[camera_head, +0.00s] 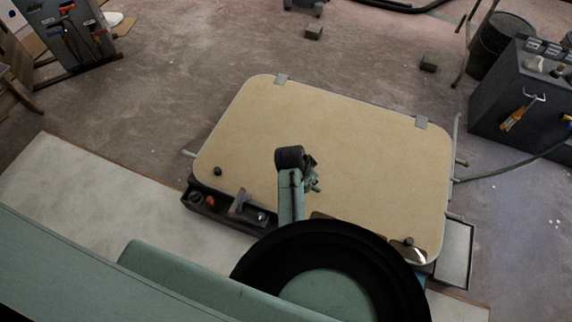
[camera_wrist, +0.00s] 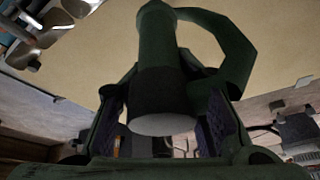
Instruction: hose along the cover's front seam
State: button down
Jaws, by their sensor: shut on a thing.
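The cover (camera_head: 340,120) is a large tan panel with rounded corners, lying in the middle of the head view. Its near edge is partly hidden by my arm. My gripper (camera_wrist: 165,125) is shut on a dark green nozzle-like tool (camera_wrist: 157,45) with a dark collar, a pale flat end and a loop at its side. In the head view my gripper (camera_head: 313,181) is small and partly hidden, over the near half of the cover; I cannot tell its height. A thin green hose (camera_head: 510,168) runs from the cover's right side toward a dark cabinet.
The dark cabinet (camera_head: 515,100) stands at the right, with a brush hanging on it. A dark bin (camera_head: 497,45) is behind it. A shallow tray (camera_head: 455,255) is at the cover's right front. A dark tray (camera_head: 215,205) with small parts lies along the left front. Floor beyond the cover is mostly clear.

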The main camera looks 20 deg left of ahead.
jog(key=s+a+m+g+h+b, duration=0.1)
jog(key=a+m+h+b, duration=0.1)
jog(key=a+m, duration=0.4)
jog(key=shift+a+f+m+g, duration=0.15)
jog(key=shift+a+m+g, duration=0.15)
jog(key=shift+a, duration=0.35)
dwell(0.9)
